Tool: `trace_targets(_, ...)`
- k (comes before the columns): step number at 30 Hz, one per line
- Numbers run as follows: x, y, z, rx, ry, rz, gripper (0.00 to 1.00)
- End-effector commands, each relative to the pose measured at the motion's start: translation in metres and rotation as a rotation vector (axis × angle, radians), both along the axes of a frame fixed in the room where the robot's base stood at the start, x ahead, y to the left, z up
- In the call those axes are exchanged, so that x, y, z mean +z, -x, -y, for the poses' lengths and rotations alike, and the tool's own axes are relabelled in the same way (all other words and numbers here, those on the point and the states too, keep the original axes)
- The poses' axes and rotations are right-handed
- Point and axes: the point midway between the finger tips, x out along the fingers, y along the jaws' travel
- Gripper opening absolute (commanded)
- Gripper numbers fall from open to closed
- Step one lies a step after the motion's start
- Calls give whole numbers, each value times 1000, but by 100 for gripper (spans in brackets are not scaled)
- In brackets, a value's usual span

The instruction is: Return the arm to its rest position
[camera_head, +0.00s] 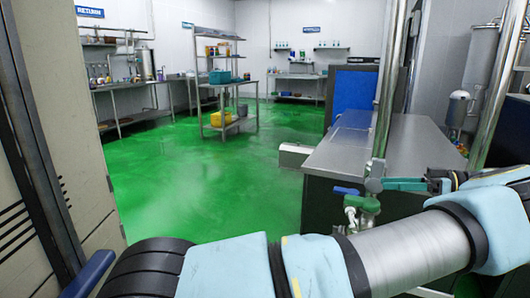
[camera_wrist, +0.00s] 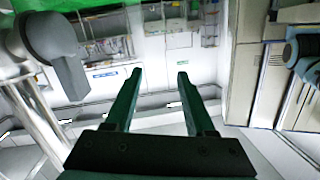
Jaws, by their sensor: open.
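My gripper (camera_wrist: 160,76) shows in the wrist view with its two dark green fingers spread apart. Nothing is between them. In the head view my gripper (camera_head: 400,184) appears small at the right, its teal fingers pointing left, close to a vertical steel pipe (camera_head: 390,90). I cannot tell whether they touch the pipe. My light blue and grey arm crosses the bottom of the head view and bends back at the right edge.
A valve with a blue handle (camera_head: 346,191) sits by the pipe. A steel counter (camera_head: 400,138) stands behind it. A beige cabinet (camera_head: 50,130) is at the left. A shelf rack (camera_head: 220,80) stands farther back. The green floor (camera_head: 200,190) between is clear.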

Motion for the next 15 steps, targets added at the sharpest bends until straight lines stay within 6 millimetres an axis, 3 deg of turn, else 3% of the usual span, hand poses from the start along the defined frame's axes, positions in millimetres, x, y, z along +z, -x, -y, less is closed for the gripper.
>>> trace_targets(5, 4, -40, -53, 66, 65, -188, 55)
trace_targets(8, 4, -64, -97, 101, 132, -338, 55)
trace_targets(12, -2, -90, -185, 123, 312, -629, 55)
trace_targets(15, -9, -90, -240, 83, 469, -817, 55)
